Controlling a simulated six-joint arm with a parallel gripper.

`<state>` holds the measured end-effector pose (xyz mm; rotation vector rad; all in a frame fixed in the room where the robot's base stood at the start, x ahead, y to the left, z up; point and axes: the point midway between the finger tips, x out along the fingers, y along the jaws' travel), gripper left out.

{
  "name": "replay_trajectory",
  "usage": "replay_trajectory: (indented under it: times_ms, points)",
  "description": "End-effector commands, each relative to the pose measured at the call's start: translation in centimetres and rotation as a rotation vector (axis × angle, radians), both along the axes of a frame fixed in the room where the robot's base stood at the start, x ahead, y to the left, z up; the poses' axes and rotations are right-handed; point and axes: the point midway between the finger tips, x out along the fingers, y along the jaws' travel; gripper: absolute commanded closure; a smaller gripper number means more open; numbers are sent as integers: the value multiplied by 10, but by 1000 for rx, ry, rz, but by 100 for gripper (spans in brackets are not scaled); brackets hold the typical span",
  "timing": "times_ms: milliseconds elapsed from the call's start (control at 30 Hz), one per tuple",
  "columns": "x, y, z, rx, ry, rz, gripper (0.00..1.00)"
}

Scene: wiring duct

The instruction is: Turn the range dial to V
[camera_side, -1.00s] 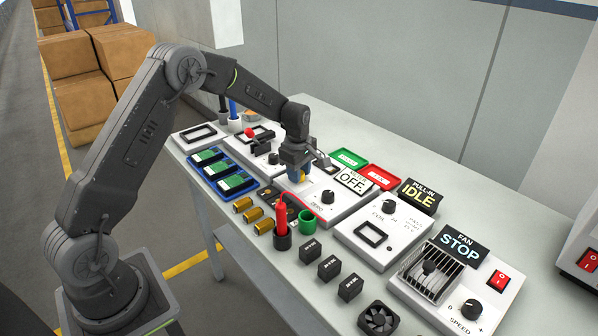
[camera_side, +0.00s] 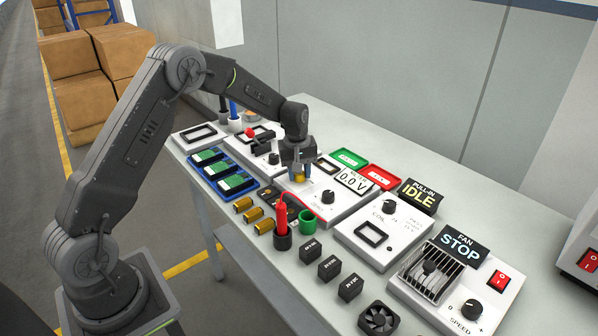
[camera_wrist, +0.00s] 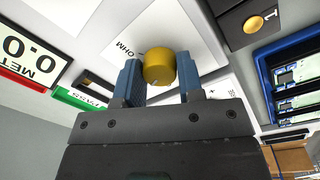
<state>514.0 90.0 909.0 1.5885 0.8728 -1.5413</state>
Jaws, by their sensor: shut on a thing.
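The range dial is a yellow round knob (camera_wrist: 159,66) on a white meter panel (camera_wrist: 190,25). In the side view a bit of the yellow dial (camera_side: 299,178) shows beneath my gripper (camera_side: 297,170). My gripper (camera_wrist: 159,76) is shut on the dial, one blue finger on each side of it. The lettering OHM is printed on the panel beside the dial. The meter display (camera_side: 353,180) reads 0.0 V, and part of it shows in the wrist view (camera_wrist: 30,55). The dial's pointer mark cannot be made out.
A red-handled probe (camera_side: 281,213) with a red lead stands in front of the meter panel. A black knob (camera_side: 328,196) sits right of my gripper. Blue trays with green boards (camera_side: 222,172) lie left. Green (camera_side: 348,157) and red (camera_side: 378,176) trays lie behind the display.

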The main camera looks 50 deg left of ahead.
Motion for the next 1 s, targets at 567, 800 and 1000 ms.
replay_trajectory:
  times_ms: [567,800,1000]
  points:
    - [0,0,0,-1,0,-311,89]
    - [0,0,0,-1,-1,-337,89]
    - [0,0,0,-1,-1,-337,89]
